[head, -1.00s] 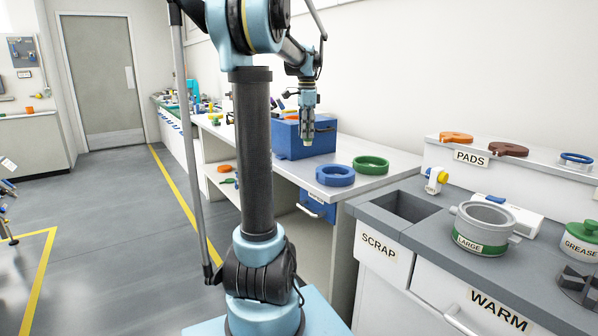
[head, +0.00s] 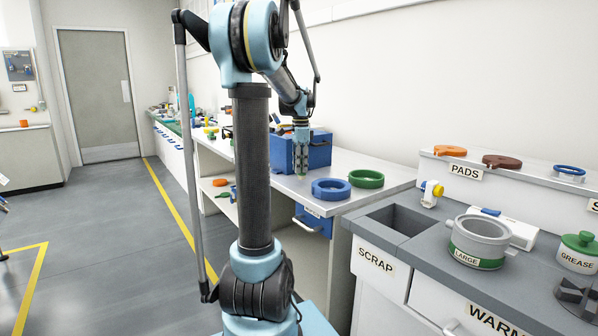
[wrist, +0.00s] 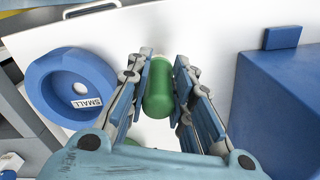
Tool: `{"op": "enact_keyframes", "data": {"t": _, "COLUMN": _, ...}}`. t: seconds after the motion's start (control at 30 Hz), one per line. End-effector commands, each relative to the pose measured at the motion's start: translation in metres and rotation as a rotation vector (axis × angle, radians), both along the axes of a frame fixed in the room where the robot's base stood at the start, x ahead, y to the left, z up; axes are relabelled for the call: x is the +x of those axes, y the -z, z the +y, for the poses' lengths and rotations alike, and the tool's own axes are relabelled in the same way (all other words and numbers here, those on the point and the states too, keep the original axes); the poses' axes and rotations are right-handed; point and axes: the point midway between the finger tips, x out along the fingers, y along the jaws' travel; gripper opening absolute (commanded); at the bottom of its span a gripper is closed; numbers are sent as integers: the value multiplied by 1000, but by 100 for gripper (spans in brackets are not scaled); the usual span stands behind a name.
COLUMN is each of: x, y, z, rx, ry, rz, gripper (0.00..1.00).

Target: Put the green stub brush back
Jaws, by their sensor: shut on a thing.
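My gripper (head: 301,172) is over the white bench, between the blue box and the blue ring. In the wrist view its fingers (wrist: 160,85) are shut on the green stub brush (wrist: 158,90), a short green cylinder with a pale end. Its body shows between the two finger pads, with white bench surface around it. In the head view only a small greenish tip shows below the fingers. I cannot tell how far the tip is above the bench.
A blue ring (head: 331,189) labelled SMALL (wrist: 62,88) and a green ring (head: 366,179) lie on the bench. A blue box (head: 318,150) stands close behind the gripper. The scrap bin (head: 400,222) and a large grey pot (head: 478,240) are on the right.

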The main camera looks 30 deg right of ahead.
Motion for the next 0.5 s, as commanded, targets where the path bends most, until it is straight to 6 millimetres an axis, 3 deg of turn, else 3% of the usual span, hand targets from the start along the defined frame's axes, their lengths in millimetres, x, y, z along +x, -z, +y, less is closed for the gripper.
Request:
{"op": "enact_keyframes", "data": {"t": 0.13, "x": 0, "y": 16, "z": 0, "rx": 0, "ry": 0, "rz": 0, "gripper": 0}}
{"op": "enact_keyframes", "data": {"t": 0.5, "x": 0, "y": 19, "z": 0, "rx": 0, "ry": 1, "rz": 0, "gripper": 0}}
